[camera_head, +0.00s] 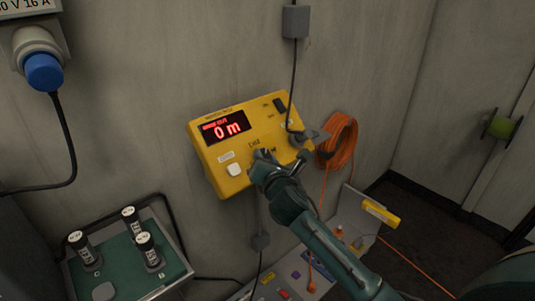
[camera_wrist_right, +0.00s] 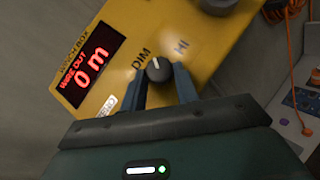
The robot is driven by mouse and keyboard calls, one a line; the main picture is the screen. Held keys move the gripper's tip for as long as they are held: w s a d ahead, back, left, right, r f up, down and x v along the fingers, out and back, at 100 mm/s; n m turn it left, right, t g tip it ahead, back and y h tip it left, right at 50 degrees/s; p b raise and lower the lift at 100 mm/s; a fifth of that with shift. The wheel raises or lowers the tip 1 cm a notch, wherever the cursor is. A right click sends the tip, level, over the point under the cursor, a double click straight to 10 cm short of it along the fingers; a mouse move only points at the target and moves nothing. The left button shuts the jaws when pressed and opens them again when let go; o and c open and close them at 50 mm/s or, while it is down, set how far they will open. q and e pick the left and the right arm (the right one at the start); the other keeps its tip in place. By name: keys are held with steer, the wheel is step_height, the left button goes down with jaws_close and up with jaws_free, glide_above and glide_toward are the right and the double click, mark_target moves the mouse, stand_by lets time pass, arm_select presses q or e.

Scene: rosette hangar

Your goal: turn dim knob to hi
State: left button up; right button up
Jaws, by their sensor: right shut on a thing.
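The yellow winch box (camera_head: 208,165) is on the wall, with a red display reading 0 m. In the right wrist view the dark round dim knob (camera_wrist_right: 158,69) sits on its yellow face, between the printed words DIM and HI. Its white pointer mark points up, roughly between the two words. My right gripper (camera_head: 264,158) is at the lower part of the box face. In the wrist view its two fingers (camera_wrist_right: 160,88) are closed on the knob, one on each side. In the head view the gripper hides the knob. My left gripper is not in view.
A white button (camera_head: 234,169) is close left of the gripper. A grey crank-like part (camera_head: 312,138) and a coiled orange cable (camera_head: 341,138) are to the right. A green-topped tray (camera_head: 110,262) with black cylinders is lower left. A grey panel with small coloured parts is below.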

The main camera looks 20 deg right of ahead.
steer(key=m+g+h, duration=0.1)
steer(key=m, duration=0.1)
steer(key=m+g+h, duration=0.1)
steer(key=m, duration=0.1)
steer(key=m+g+h, duration=0.1)
steer(key=m, duration=0.1)
steer(key=shift+w+a+r, duration=0.2)
steer(key=shift+a+r, duration=0.15)
steer(key=shift+a, duration=0.05)
steer(key=m+g, duration=0.1)
steer(key=m, duration=0.1)
steer(key=m+g, duration=0.3)
steer(key=m, duration=0.1)
steer(key=shift+w+r+g+h, duration=0.2)
steer(key=shift+r+g+h, duration=0.1)
steer(key=shift+h, duration=0.1)
steer(key=o, duration=1)
steer(key=shift+c, duration=0.2)
steer(key=shift+a, duration=0.1)
steer(key=v, duration=1.3)
steer(key=shift+b, duration=0.3)
